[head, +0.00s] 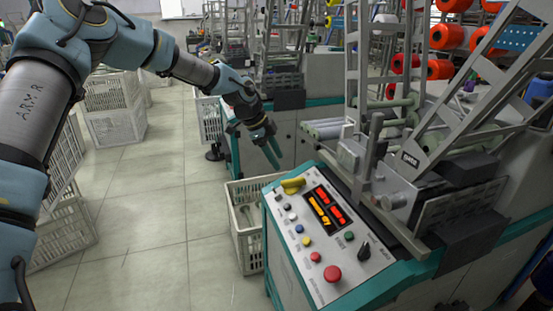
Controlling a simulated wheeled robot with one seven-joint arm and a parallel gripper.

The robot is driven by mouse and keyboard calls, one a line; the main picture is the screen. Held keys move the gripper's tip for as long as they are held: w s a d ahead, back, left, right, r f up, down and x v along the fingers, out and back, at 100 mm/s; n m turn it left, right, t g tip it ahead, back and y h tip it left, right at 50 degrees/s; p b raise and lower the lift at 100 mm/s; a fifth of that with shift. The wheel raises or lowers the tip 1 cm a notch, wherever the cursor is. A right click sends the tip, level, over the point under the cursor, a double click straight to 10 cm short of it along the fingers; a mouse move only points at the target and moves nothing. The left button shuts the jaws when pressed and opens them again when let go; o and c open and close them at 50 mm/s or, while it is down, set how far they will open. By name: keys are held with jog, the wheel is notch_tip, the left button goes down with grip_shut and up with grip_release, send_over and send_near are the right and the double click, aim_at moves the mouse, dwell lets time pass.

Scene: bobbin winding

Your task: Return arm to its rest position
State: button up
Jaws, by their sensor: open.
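My arm (190,68) reaches from the left edge across the upper part of the head view. My gripper (272,155) hangs at its end, pointing down, with its two teal fingers apart and nothing seen between them. It is above and behind the white crate, near the machine's teal edge. The winding machine's control panel (310,262) is in front and below, with lit displays, several coloured buttons and a red knob (332,274). A yellow object (292,185) lies at the panel's far left corner, apart from my gripper.
A white crate (238,225) stands on the floor left of the panel. More white crates (112,105) are stacked at the left, and another (209,117) stands behind my gripper. The metal frame (357,70) and orange bobbins (440,69) rise at the right. The tiled floor (150,215) between is clear.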

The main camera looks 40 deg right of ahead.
jog(key=w+a+r+n+t+y+p, duration=0.1)
jog(key=w+a+r+n+p, duration=0.3)
jog(key=a, duration=0.7)
jog(key=a+r+n+t+y, duration=0.15)
jog(key=a+n, duration=0.45)
jog(key=a, duration=0.6)
jog(key=w+a+r+n+y+p, duration=0.1)
jog(key=w+a+r+n+p, duration=0.2)
jog(key=a, duration=0.8)
jog(key=s+a+r+n, duration=0.2)
jog(key=s+a+n, duration=0.1)
jog(key=a, duration=0.3)
jog(key=s+a+r+n+p, duration=0.1)
jog(key=s+a+r+n, duration=0.1)
jog(key=s+a+n, duration=0.2)
jog(key=s+a+r+n, duration=0.2)
jog(key=s+a+n, duration=0.1)
jog(key=a+n, duration=0.4)
jog(key=a+t+y, duration=0.1)
jog(key=a, duration=0.2)
jog(key=shift+s+a+p, duration=0.2)
jog(key=shift+s+p, duration=0.1)
jog(key=shift+s, duration=0.1)
